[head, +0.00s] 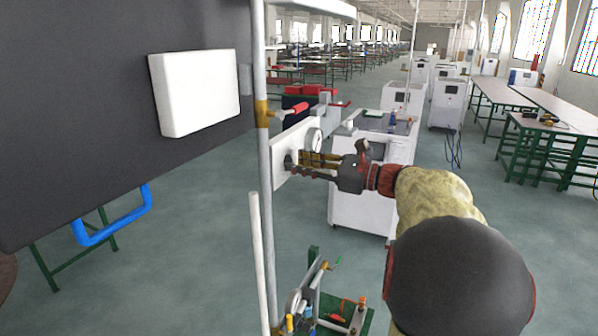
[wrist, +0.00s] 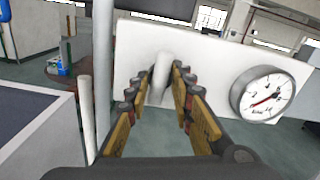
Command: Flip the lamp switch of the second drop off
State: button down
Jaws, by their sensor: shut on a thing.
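A white panel (head: 283,148) is mounted on a grey pipe and carries a round gauge (head: 315,141). In the wrist view the panel (wrist: 215,60) fills the middle, with the gauge (wrist: 268,94) at the right. A short pale lever (wrist: 161,78) stands out from the panel and seems to be the lamp switch. My gripper (wrist: 164,84) has one finger on each side of it and is shut on it. In the head view my gripper (head: 294,166) reaches left to the panel, and its fingertips hide the lever. The lamp and any label for the second drop cannot be made out.
A dark board (head: 90,110) with a white box (head: 195,92) and a blue handle (head: 112,222) stands at the left. A thin white rod (head: 259,262) rises beside the pipe (head: 265,190). A white cabinet (head: 362,195) stands behind my gripper. Green-framed pipework (head: 330,310) is below.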

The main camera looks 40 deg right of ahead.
dwell(0.6)
jog(key=c, duration=1.6)
grip_release()
jog(key=shift+o, duration=0.3)
jog(key=shift+s, duration=0.1)
jog(key=v, duration=1.1)
jog(key=shift+s+d, duration=0.15)
jog(key=shift+s, duration=0.25)
jog(key=shift+n, duration=0.3)
